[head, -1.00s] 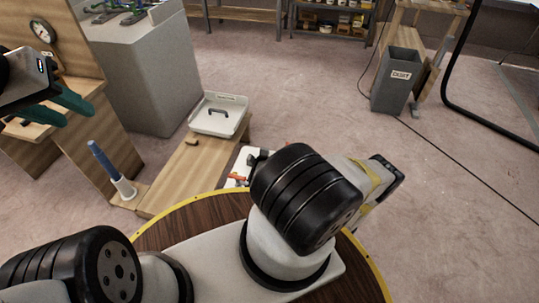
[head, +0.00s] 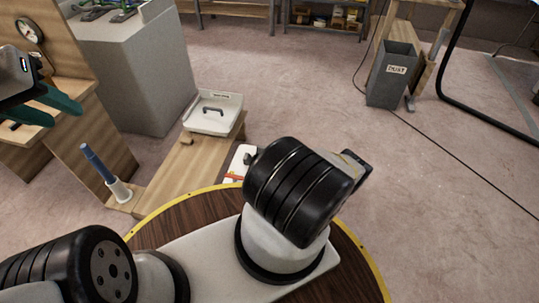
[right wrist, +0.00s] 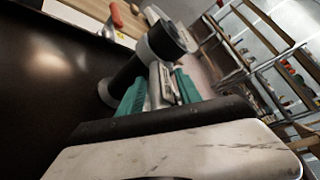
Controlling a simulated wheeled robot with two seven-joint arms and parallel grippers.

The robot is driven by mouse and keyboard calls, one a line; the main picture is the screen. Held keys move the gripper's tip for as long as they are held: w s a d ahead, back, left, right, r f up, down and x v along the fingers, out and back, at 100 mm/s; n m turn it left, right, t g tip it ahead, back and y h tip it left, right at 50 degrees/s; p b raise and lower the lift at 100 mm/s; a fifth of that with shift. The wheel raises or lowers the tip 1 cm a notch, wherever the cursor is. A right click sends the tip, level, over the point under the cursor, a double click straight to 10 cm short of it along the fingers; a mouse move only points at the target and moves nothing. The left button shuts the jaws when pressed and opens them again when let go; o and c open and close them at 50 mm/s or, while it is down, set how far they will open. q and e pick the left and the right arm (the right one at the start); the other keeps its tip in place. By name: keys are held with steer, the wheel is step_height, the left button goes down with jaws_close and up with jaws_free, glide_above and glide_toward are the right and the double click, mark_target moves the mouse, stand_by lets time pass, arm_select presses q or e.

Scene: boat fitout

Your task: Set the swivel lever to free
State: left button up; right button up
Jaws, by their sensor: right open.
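A white panel (head: 235,165) with a red strip and a dark knob-like part (head: 249,157) lies beyond the round table, partly hidden by my right arm; I cannot tell whether this is the swivel lever or how it is set. In the right wrist view, an orange-red handle (right wrist: 117,15) stands on a pale plate at the top left. My right gripper (right wrist: 160,90) has green fingers apart, with a dark cylinder with grey ends (right wrist: 150,60) just beyond them. It is hidden in the head view. My left gripper (head: 67,113) is open and empty at the far left.
A white tray (head: 213,111) with a dark handle sits on the low wooden bench (head: 180,170). A blue-handled tool (head: 100,165) stands in a white holder left of it. A grey dust bin (head: 392,85) stands at the back right. Floor on the right is mostly clear.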

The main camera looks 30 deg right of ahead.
steer(key=shift+w, duration=0.15)
jaws_close()
stand_by(1.4)
